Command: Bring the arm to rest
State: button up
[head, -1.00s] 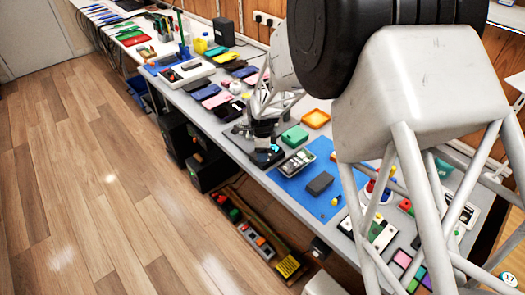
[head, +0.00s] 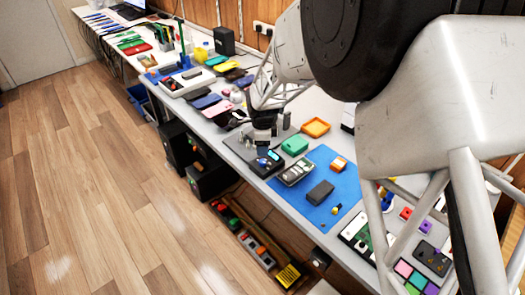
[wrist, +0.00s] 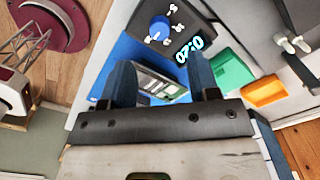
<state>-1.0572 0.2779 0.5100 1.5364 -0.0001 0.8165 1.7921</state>
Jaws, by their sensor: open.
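My gripper (wrist: 163,82) is open in the wrist view, its two dark blue fingers spread apart. Between them, beyond the fingertips, shows a small grey tray (wrist: 158,84) with items in it. I cannot tell how far it lies from the fingers. Nothing is visibly held. In the head view my arm's large links fill the right side, and its lower end hangs over the bench (head: 221,172) near a black device with a lit display (head: 270,159). The fingertips are hard to make out there. The device also shows in the wrist view (wrist: 204,28), reading 0:20.
A green box (head: 295,145) and an orange tray (head: 315,127) stand close to my gripper. A blue mat (head: 300,197) holds a dark block (head: 320,192). Several phones lie farther along the bench. Wooden floor (head: 90,190) lies open at left.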

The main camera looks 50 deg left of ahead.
jog(key=shift+r, duration=0.25)
dwell(0.5)
